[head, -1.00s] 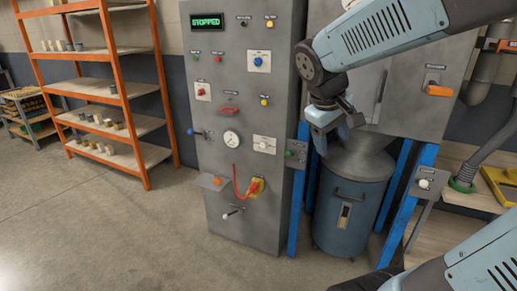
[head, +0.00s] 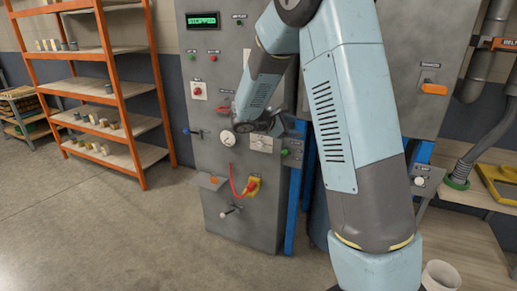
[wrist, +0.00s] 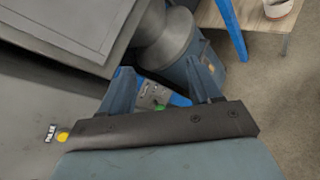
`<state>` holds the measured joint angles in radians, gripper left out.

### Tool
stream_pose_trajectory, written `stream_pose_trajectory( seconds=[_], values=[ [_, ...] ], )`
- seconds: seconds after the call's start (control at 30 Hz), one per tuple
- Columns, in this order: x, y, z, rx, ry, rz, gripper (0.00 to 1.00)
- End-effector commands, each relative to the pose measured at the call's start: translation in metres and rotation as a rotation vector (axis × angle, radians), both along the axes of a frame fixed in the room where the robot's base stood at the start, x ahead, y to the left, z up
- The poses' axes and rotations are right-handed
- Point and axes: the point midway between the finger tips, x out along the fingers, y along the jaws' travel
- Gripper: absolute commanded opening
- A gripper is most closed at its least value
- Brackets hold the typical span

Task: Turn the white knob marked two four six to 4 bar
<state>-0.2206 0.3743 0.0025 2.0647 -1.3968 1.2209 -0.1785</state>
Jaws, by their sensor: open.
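The white knob (head: 262,143) sits on a pale plate on the grey cabinet front, to the right of the round gauge (head: 228,139). Its scale marks are too small to read. In the head view, my gripper (head: 276,124) is in front of the cabinet, just above and to the right of the knob, and apart from it as far as I can tell. In the wrist view, my gripper (wrist: 160,84) shows two separated fingers with nothing held between them. The knob is not clearly visible in the wrist view.
A green button (head: 285,153) on a side bracket is close to the gripper; it also shows in the wrist view (wrist: 159,107). A red cable (head: 234,180) hangs below the gauge. A blue drum (wrist: 190,68) stands to the right. The floor at left is clear.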

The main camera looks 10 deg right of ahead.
Motion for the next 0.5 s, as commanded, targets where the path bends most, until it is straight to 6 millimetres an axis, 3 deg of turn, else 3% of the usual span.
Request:
stream_pose_trajectory(
  seconds=[0.2,0.5],
  values=[
    [0.061,0.029,-0.052,-0.198,0.097,0.182,0.63],
    [0.128,0.086,-0.136,-0.448,0.193,0.451,0.63]
  ],
)
